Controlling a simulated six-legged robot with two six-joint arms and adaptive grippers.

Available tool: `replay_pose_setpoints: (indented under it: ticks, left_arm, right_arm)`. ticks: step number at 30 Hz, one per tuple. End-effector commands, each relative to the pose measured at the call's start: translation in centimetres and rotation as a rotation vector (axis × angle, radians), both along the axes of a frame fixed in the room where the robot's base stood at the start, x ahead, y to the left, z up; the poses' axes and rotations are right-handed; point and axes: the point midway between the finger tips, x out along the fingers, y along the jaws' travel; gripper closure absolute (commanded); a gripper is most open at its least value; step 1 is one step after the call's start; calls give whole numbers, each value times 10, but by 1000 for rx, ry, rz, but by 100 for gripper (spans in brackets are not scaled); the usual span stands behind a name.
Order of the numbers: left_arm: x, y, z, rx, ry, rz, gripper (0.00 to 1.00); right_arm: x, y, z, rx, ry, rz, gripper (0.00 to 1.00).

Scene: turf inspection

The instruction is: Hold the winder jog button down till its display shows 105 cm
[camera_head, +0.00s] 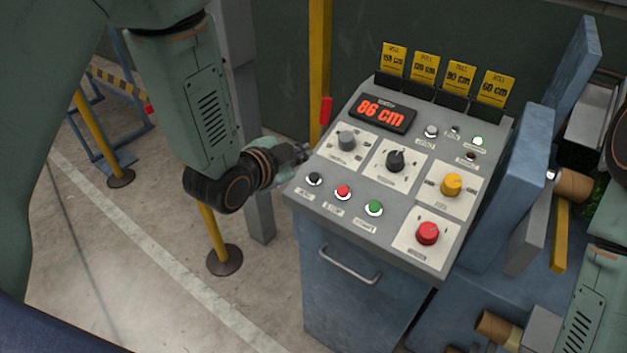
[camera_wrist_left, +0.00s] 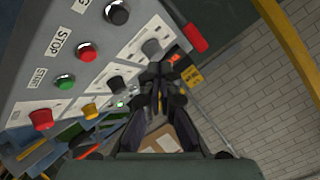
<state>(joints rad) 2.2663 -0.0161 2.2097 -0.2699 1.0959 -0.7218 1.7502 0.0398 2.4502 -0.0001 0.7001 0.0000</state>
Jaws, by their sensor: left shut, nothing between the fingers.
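The winder console (camera_head: 400,232) has a display (camera_head: 383,114) showing 86 cm in orange digits. A black button (camera_head: 314,179), apparently the jog button, sits at the panel's front left corner; it also shows at the top of the left wrist view (camera_wrist_left: 117,12), its label partly cut off. My left gripper (camera_head: 301,152) is shut and empty at the panel's left edge, beyond the black button and apart from it. In the left wrist view its closed fingers (camera_wrist_left: 160,76) are in front of the grey knob (camera_wrist_left: 152,47). My right gripper is out of view.
A red stop button (camera_head: 343,191) and a green start button (camera_head: 373,208) sit beside the black one. Black, yellow and red knobs are farther right. Yellow cards (camera_head: 459,77) stand along the back. A yellow post (camera_head: 319,65) rises behind the console's left side.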

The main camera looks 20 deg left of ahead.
Motion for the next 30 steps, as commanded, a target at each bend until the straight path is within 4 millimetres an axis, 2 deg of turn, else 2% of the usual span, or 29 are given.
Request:
replay_pose_setpoints:
  ticks: [1,3,13,18,30]
  left_arm:
    - [2,-1,-12,0,0,0,100]
    - [5,-3,-21,0,1,1,100]
    - [17,-7,-53,-1,0,0,100]
    - [20,-8,-59,-1,0,0,100]
    - [21,-8,-59,-1,0,0,100]
  right_arm:
    - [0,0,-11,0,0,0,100]
    - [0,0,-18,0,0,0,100]
    - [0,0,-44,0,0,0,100]
    - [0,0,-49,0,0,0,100]
    - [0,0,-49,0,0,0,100]
